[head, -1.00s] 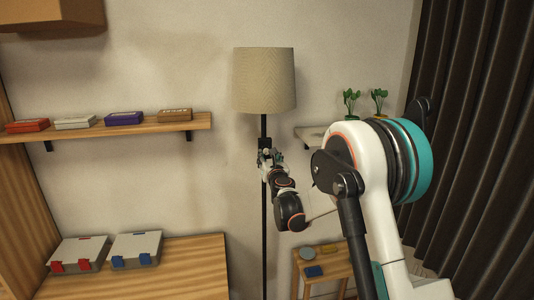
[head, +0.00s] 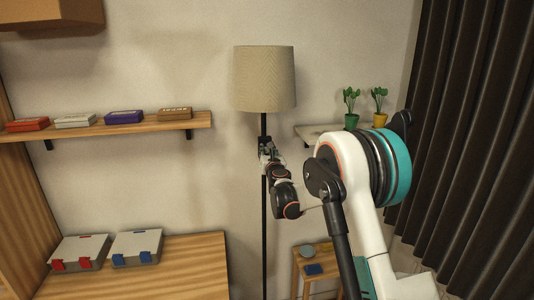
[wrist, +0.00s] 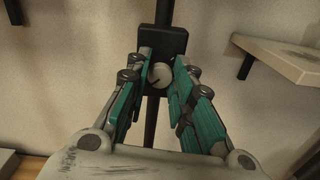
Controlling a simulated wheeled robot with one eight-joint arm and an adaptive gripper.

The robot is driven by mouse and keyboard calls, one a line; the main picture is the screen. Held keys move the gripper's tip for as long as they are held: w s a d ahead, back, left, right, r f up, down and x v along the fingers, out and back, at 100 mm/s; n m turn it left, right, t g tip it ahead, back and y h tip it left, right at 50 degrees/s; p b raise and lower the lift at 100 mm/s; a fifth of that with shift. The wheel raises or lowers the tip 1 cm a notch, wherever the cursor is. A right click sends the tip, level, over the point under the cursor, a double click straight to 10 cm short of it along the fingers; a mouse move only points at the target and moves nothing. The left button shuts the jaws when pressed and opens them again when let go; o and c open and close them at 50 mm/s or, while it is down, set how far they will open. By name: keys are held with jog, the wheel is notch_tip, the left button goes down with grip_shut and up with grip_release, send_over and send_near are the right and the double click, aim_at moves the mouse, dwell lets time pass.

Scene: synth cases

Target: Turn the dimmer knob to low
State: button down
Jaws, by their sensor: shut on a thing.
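The floor lamp (head: 264,80) has a beige shade on a thin dark pole. In the wrist view a pale round dimmer knob (wrist: 161,73) with a dark mark sits on a black box (wrist: 176,41) on the pole. The mark slants toward the lower left; any level labels are too small to read. My gripper (wrist: 161,76) has its teal-padded fingers on the left and right of the knob and is shut on it. In the head view my gripper (head: 267,149) is at the pole below the shade, hiding the knob.
A small wall shelf (wrist: 288,58) with potted plants (head: 380,108) is right of the lamp. A wooden stool (head: 319,268) with small items stands below it. A left shelf (head: 100,131) holds several boxes; a bench (head: 190,262) with two cases is beneath. Dark curtains (head: 470,150) hang at right.

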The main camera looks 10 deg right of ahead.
jog(key=shift+m+b, duration=0.35)
jog(key=shift+m, duration=0.05)
jog(key=m+b, duration=0.2)
jog(key=shift+f+m, duration=0.1)
jog(key=shift+m, duration=0.3)
jog(key=m+b, duration=0.3)
jog(key=m, duration=0.2)
jog(key=m+b, duration=0.1)
jog(key=m, duration=0.3)
jog(key=shift+d+m+b, duration=0.1)
jog(key=shift+m+b, duration=0.3)
jog(key=shift+m+y+b, duration=0.3)
jog(key=shift+m+b, duration=0.25)
jog(key=shift+m, duration=1.65)
jog(key=c, duration=1.4)
grip_release()
